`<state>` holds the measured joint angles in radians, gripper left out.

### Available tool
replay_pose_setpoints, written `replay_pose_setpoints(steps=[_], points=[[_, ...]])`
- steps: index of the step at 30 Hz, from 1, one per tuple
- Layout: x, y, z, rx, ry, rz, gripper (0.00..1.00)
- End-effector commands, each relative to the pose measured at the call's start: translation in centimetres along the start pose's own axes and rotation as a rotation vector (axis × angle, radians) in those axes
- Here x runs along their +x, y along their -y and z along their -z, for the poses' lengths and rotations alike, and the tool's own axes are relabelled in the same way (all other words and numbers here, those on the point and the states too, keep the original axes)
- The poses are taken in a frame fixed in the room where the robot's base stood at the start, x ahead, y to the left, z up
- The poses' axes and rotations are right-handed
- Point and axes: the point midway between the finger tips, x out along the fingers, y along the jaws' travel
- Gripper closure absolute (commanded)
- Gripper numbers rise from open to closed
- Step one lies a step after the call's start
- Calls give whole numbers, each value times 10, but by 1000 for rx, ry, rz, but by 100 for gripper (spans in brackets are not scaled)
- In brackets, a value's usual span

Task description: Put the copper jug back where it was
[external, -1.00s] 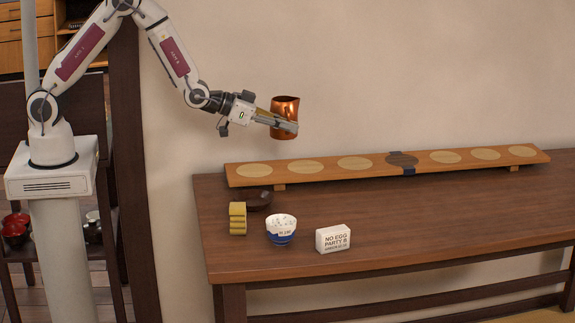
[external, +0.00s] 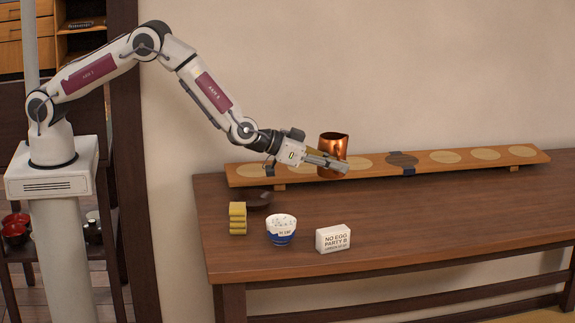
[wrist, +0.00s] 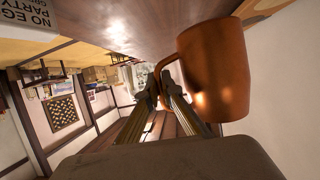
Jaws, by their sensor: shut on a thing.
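The copper jug (external: 333,146) is in my gripper (external: 331,163), roughly upright, in front of the long wooden board (external: 307,173) in the external view. In the wrist view the jug (wrist: 215,70) is at the upper right, and my fingers (wrist: 160,88) are shut at its handle side. The jug covers part of a pale spot left of the darker one. I cannot tell whether its base touches the board.
On the table (external: 420,220) stand a yellow stacked block (external: 238,218), a dark bowl (external: 259,199), a blue and white bowl (external: 281,229) and a white "NO EGG" box (external: 333,239). The table's right side is clear. The wall stands behind the board.

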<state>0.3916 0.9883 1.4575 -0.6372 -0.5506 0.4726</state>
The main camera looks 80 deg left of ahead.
Motion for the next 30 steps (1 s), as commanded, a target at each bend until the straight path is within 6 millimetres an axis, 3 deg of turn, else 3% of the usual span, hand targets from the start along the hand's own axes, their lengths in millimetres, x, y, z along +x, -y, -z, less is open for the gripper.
replay_pose_setpoints(steps=[9,23,30], points=[[14,-23,3,2,-2,-5,100],[16,-24,3,3,-2,-5,100],[22,-25,-14,6,0,-5,100]])
